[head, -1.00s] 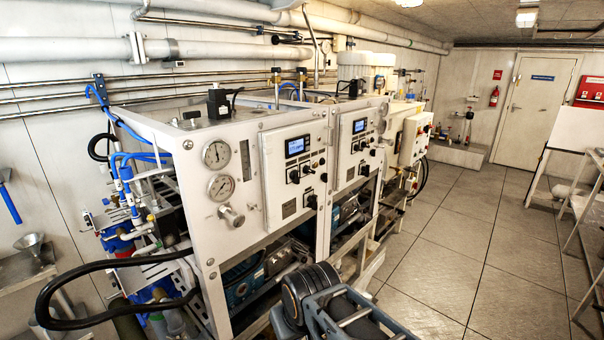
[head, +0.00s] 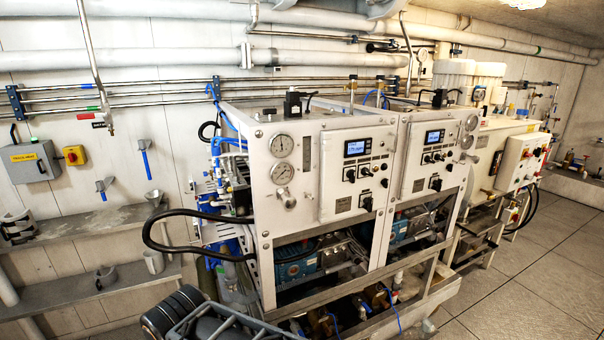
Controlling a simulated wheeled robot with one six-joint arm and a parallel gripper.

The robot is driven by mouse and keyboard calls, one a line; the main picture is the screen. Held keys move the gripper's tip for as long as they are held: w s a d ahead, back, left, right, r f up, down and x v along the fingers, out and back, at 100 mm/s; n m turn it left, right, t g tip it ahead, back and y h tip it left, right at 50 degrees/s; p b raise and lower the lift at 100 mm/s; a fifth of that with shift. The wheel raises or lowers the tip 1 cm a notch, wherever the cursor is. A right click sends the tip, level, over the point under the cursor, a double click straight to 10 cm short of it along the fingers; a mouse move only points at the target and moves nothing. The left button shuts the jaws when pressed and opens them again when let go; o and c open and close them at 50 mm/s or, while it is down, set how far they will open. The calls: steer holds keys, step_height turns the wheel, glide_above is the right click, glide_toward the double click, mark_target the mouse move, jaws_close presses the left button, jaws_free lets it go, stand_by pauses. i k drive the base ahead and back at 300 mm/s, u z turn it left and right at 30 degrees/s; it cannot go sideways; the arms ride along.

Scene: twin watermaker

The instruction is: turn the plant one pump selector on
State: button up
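Two white plant cabinets stand side by side. The nearer left one has a control panel (head: 357,172) with a small lit screen (head: 358,147). Below the screen are small black selector knobs (head: 350,175) and (head: 365,171), and lower down a larger black switch (head: 367,203). The right cabinet has a similar panel (head: 428,158) with its own black knobs. Labels are too small to read, so I cannot tell which knob is the pump selector or its setting. Part of my arm shows at the bottom left, well below and apart from the panels; my gripper's fingertips are not in view.
Two round gauges (head: 283,158) and a valve fitting (head: 287,198) sit left of the panel. A black hose (head: 160,247) loops out from the left cabinet. A low metal frame (head: 430,303) juts out in front. Grey tiled floor (head: 530,285) is open at the right.

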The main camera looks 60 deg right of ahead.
mark_target(367, 173)
steer(key=u, duration=0.55)
steer(key=k, duration=1.1)
steer(key=z, duration=1.25)
